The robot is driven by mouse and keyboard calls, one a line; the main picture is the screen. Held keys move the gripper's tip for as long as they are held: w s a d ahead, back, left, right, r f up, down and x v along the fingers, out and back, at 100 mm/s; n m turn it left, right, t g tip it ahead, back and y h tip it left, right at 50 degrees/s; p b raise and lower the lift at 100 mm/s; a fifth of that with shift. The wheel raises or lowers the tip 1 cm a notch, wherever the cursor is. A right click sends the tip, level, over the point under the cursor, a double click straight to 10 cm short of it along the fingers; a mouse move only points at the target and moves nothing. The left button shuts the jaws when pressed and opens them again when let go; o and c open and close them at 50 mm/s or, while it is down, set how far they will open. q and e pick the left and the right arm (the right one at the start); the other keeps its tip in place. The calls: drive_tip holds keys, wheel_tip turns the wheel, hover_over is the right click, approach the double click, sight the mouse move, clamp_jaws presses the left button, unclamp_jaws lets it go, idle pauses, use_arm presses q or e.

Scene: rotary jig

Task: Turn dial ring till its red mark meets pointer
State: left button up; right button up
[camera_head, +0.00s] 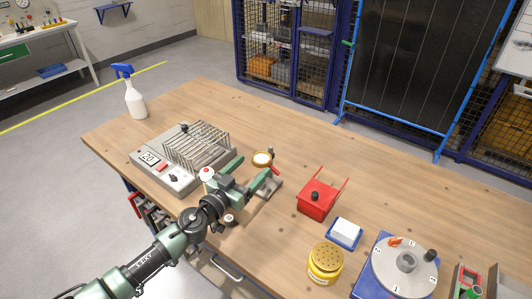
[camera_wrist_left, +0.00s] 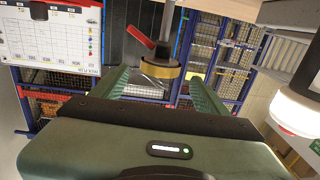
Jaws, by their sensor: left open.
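A small round brass-rimmed part with a pale face (camera_head: 262,158) and a red arm stands on a grey mount in the middle of the table. In the left wrist view its brass band (camera_wrist_left: 161,69) and red arm (camera_wrist_left: 140,37) show between the finger ends. My left gripper (camera_head: 258,170) is open and empty just in front of it, with no clear contact. A grey numbered disc (camera_head: 388,267) with a red-orange piece and a black knob sits on a blue base at the right. I cannot tell which is the dial ring; no red mark is legible. My right gripper is out of view.
A grey box with a wire rack (camera_head: 160,158) stands left of my gripper. A red box (camera_head: 316,203), a blue tray with a white block (camera_head: 345,233) and a yellow jar (camera_head: 325,264) stand to the right. A spray bottle (camera_head: 135,100) is far left. The table's back is clear.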

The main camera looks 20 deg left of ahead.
sight(262, 158)
use_arm(q)
drive_tip(key=x, duration=0.2)
drive_tip(key=shift+w+d+r, duration=0.1)
drive_tip(key=shift+w+r, duration=0.15)
drive_tip(key=shift+x, duration=1.25)
drive_tip(key=shift+w+d+f, duration=0.1)
drive_tip(key=shift+w+f, duration=0.1)
drive_tip(key=shift+w, duration=0.2)
drive_tip(key=c, duration=1.4)
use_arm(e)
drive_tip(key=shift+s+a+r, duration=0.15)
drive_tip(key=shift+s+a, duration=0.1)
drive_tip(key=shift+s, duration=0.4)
use_arm(q)
drive_tip(key=shift+r+y, duration=0.1)
drive_tip(key=shift+y, duration=0.2)
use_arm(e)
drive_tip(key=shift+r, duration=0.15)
